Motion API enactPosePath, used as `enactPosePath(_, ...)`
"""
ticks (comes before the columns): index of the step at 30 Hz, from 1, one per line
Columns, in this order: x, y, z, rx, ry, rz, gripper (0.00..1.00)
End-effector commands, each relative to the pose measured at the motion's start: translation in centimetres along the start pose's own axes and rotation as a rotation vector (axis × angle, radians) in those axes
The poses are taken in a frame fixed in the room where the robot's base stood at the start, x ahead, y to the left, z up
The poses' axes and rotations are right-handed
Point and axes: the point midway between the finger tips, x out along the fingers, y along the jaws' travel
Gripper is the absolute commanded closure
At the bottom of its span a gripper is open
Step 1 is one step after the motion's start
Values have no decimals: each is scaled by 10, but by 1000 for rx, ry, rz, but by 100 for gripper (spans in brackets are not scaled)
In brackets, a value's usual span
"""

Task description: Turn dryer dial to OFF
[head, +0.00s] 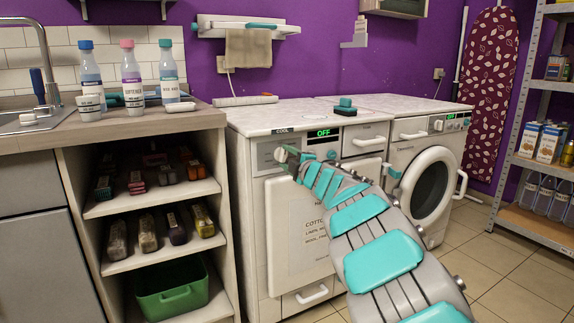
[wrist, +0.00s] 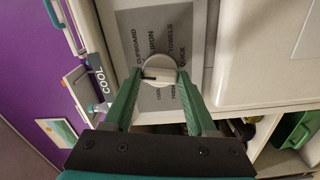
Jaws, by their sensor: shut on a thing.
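The dryer (head: 292,225) is the left of two white machines in the head view. Its round light dial (wrist: 160,70) sits on a grey plate with printed programme words in the wrist view. My gripper (wrist: 160,76) is shut on the dial, with a green finger on each side of it. A bar crosses the dial's face, with a dark mark near its left end. In the head view my gripper (head: 290,157) is at the dryer's control plate and partly hides the dial. The dryer's small display (head: 323,133) reads OFF in green.
A second machine (head: 428,180) with a round door stands to the right; its display is also lit green. A COOL label (head: 282,130) is at the dryer's top edge. An open shelf unit (head: 150,200) stands left, a metal rack (head: 510,150) far right. Tiled floor shows between.

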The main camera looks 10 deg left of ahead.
Motion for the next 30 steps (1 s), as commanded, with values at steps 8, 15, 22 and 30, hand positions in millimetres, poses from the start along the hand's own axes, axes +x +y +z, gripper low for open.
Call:
enactPosePath(8, 0, -3, -1, -148, 2, -3, 99)
enactPosePath(15, 1, -2, -2, -201, 3, -3, 99)
enactPosePath(22, 1, -2, -2, -211, 3, -3, 99)
enactPosePath(30, 1, -2, -2, -210, 3, -3, 38)
